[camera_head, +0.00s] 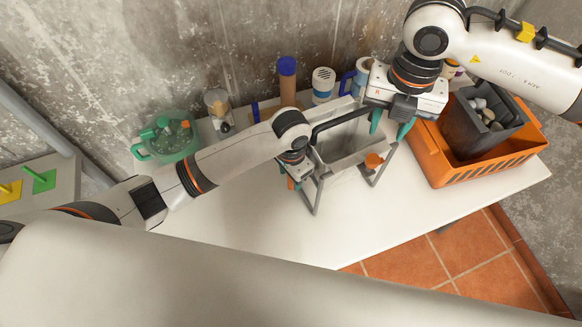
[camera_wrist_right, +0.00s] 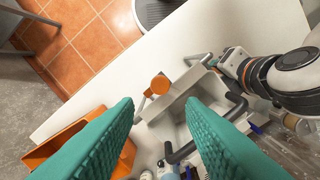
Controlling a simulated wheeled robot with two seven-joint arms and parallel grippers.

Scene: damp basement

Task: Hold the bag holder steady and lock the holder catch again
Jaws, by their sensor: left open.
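The bag holder (camera_head: 317,192) is a grey frame with a pale bin-like body and a dark curved bar (camera_head: 340,121) along its top. It stands upright on the white table. An orange knob, seemingly the holder catch (camera_head: 373,160), sits at its right front; it also shows in the right wrist view (camera_wrist_right: 160,85). My left gripper (camera_head: 291,184) is open at the holder's left side; whether its fingers straddle the frame is hidden. My right gripper (camera_head: 390,124) is open above the holder's right back corner. Its teal fingers are apart and empty, with the knob beyond their tips.
An orange crate (camera_head: 455,178) with a dark grey bin (camera_head: 462,130) stands close on the right. A green transparent jug (camera_head: 168,140), a brown cylinder with a blue top (camera_head: 287,80), a white canister (camera_head: 323,85) and a blue mug stand behind, near the wall. The front table is clear.

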